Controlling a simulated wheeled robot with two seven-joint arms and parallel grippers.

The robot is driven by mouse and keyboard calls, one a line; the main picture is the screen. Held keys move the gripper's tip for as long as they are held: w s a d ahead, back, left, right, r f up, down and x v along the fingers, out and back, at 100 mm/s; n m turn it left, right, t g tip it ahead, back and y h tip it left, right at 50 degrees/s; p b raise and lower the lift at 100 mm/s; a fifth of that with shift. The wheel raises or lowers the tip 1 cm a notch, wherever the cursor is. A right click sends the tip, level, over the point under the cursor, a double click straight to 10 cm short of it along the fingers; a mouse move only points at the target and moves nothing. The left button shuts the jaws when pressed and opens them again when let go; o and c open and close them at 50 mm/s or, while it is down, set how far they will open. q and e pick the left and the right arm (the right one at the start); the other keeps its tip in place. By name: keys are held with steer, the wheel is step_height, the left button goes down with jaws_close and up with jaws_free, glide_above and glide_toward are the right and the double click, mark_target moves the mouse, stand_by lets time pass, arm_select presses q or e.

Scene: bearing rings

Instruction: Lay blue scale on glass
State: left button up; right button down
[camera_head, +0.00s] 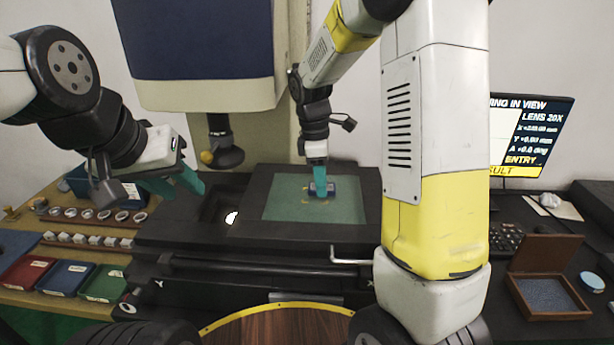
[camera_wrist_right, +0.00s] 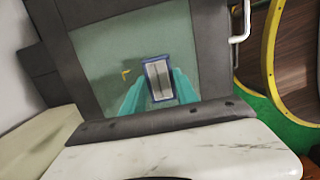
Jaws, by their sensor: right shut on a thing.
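The blue scale (camera_head: 329,187) is a small blue-framed plate with a pale face, also seen in the right wrist view (camera_wrist_right: 159,78). My right gripper (camera_head: 319,190) is shut on it, with one teal finger on each side in the wrist view. The scale is over the middle of the greenish glass (camera_head: 285,205) of the dark stage; I cannot tell if it touches the glass. My left gripper (camera_head: 190,186) is open and empty, held left of the glass above the stage's left part.
The machine's probe head (camera_head: 226,155) hangs behind and left of the glass. A small yellow mark (camera_wrist_right: 126,72) shows on the glass beside the scale. Red, blue and green trays (camera_head: 66,278) stand at left. An open wooden box (camera_head: 552,313) and a monitor (camera_head: 530,135) are at right.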

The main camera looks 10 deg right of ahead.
mark_target(314, 186)
steer(key=w, duration=0.2)
steer(key=w+a, duration=0.1)
steer(key=w, duration=0.1)
steer(key=shift+f, duration=0.15)
steer(key=shift+w+f, duration=0.2)
steer(key=shift+f, duration=1.6)
steer(key=c, duration=0.9)
jaws_free()
steer(key=shift+f, duration=0.15)
steer(key=shift+c, duration=0.2)
